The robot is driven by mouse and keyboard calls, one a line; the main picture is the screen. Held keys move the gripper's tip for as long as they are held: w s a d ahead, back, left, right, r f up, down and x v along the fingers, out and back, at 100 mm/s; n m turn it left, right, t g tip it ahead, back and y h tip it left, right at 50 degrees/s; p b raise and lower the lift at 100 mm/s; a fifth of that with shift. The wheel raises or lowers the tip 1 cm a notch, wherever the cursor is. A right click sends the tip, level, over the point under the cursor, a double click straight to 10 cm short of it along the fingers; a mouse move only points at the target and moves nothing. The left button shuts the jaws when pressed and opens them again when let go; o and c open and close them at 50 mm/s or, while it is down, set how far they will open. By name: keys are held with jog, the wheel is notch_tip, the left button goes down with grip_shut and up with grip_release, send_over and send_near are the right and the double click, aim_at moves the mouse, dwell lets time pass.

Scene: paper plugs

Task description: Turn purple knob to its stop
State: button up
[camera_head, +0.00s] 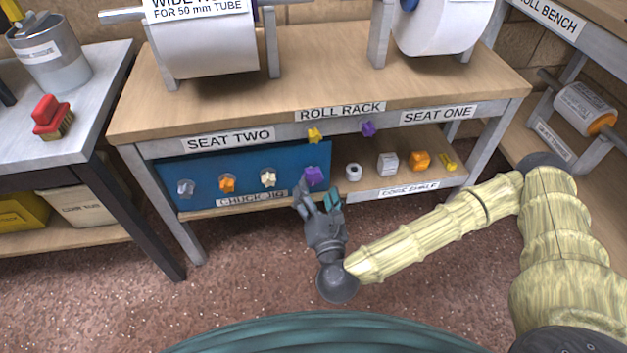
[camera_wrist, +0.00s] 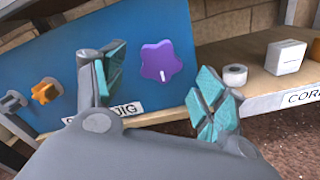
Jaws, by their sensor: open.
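The purple knob (camera_head: 315,176) is a star-shaped knob on the blue panel (camera_head: 215,165) labelled chuck jig, at the panel's right end. In the wrist view the purple knob (camera_wrist: 161,61) shows a white mark at its lower part, and it lies ahead of my gripper, between the two fingers in the picture. My gripper (camera_head: 319,198) is open and empty, just below and in front of the knob. Its teal-padded fingers (camera_wrist: 160,90) are spread wide, and I see no contact with the knob. A second purple knob (camera_head: 368,129) sits on the bench's front rail, under the seat one side.
Grey (camera_head: 186,188), orange (camera_head: 227,184) and cream (camera_head: 268,178) knobs share the panel to the left. A yellow knob (camera_head: 315,135) is on the rail above. The core shelf to the right holds a white roll (camera_head: 353,172), a white box (camera_head: 387,163) and an orange piece (camera_head: 420,161).

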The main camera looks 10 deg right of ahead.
aim_at(313, 180)
jog(key=shift+w, duration=0.1)
jog(key=shift+w, duration=1.85)
jog(key=shift+c, duration=0.2)
jog(key=c, duration=1)
jog(key=shift+o, duration=0.2)
jog(key=o, duration=1)
jog(key=shift+s, duration=0.1)
